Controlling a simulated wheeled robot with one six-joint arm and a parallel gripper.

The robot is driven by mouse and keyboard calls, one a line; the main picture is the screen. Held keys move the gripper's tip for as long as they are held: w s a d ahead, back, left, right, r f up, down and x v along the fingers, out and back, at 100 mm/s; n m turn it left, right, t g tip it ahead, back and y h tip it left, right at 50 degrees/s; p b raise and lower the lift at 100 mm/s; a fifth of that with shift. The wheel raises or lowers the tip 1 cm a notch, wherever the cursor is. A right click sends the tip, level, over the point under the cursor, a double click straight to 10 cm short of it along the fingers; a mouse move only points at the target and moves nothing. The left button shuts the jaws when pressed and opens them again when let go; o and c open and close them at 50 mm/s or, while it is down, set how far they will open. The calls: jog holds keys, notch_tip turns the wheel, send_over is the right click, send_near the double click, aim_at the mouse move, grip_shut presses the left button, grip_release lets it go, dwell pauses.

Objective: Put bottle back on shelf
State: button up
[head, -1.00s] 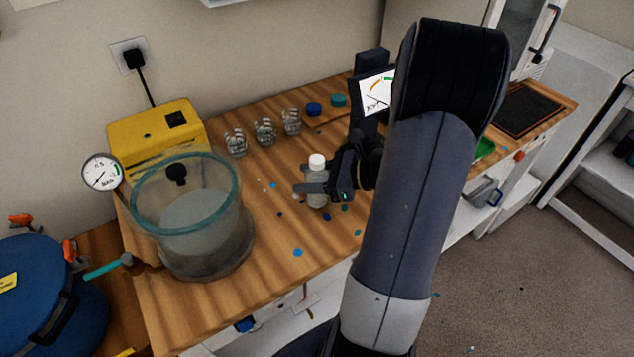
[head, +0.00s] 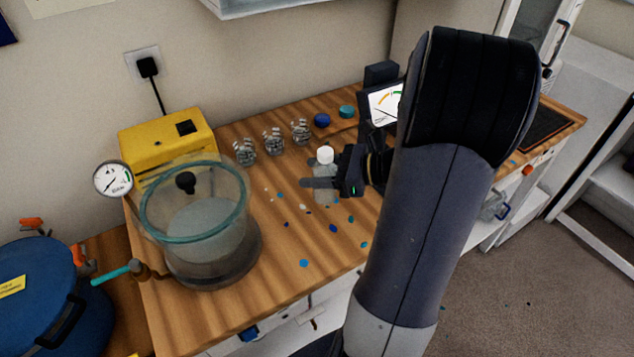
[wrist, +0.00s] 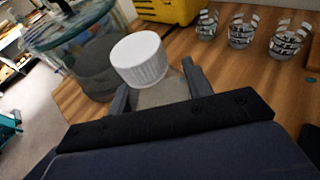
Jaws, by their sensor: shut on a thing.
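The bottle (head: 325,188) is small and clear with a white ribbed cap. In the head view it is upright over the wooden bench, and I cannot tell whether its base touches the wood. My gripper (head: 322,183) reaches in from the right and is shut on the bottle below the cap. In the wrist view the bottle's white cap (wrist: 139,58) stands up between the two fingers of my gripper (wrist: 158,92). The cap hides much of the bottle's body there. A shelf edge (head: 262,8) shows at the top of the head view; its top is out of sight.
A glass vacuum chamber (head: 155,215) with a gauge (head: 113,179) stands left of the bottle, by a yellow box (head: 150,135). Several patterned cups stand behind, including one cup (head: 273,142). Coloured spots dot the bench (head: 270,300). A blue pot (head: 35,315) is lower left.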

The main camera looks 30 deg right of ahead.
notch_tip(320, 180, up, 13)
jog(key=shift+f+p, duration=0.1)
jog(key=shift+p, duration=0.4)
